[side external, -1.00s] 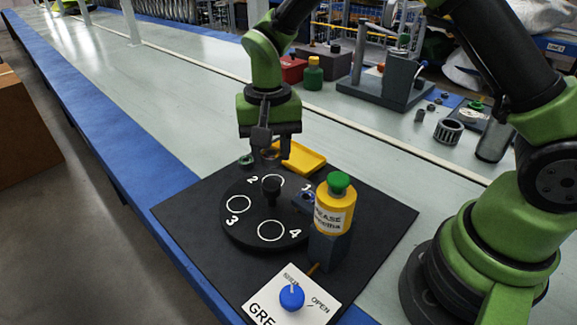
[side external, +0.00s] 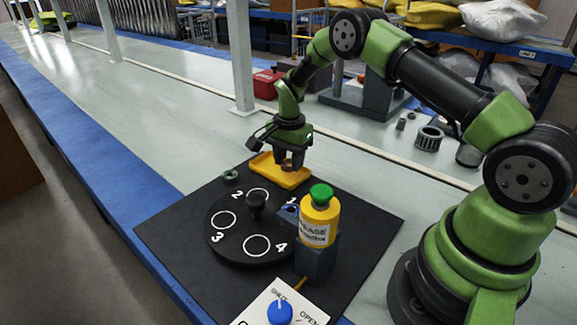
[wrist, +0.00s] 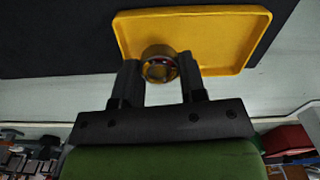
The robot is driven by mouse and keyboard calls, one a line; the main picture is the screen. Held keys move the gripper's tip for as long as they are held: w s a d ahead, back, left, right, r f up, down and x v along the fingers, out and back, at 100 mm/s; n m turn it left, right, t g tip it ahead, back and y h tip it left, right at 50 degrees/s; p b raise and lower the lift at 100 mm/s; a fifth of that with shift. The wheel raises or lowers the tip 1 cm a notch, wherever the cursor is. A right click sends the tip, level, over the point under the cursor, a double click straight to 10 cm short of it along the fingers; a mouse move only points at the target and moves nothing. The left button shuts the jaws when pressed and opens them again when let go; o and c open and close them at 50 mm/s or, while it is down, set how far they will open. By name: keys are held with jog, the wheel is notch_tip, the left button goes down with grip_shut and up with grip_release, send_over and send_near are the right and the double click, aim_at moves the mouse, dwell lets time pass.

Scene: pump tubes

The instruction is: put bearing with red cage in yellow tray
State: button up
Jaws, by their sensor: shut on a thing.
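The bearing with red cage (wrist: 160,65) is between my gripper's fingers (wrist: 160,78) in the wrist view. Its metal ring shows a little red inside. My gripper is shut on it. The yellow tray (wrist: 225,60) lies just beyond and under the held bearing in the wrist view. In the side view the tray (side external: 265,176) is on the black mat's far edge, and my gripper (side external: 290,163) is above its right part. The bearing (side external: 288,162) shows small and dark between the fingers there. I cannot tell whether it touches the tray.
A black turntable (side external: 238,242) with numbered circles stands on the black mat (side external: 180,240). A green ring part (side external: 230,176) lies left of the tray. A yellow grease bottle (side external: 319,222) stands on a dark block right of the turntable. A blue knob (side external: 280,311) is at the front.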

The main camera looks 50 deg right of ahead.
jog(key=shift+f, duration=1.1)
jog(key=shift+f, duration=0.1)
jog(key=o, duration=0.7)
jog(key=shift+c, duration=0.2)
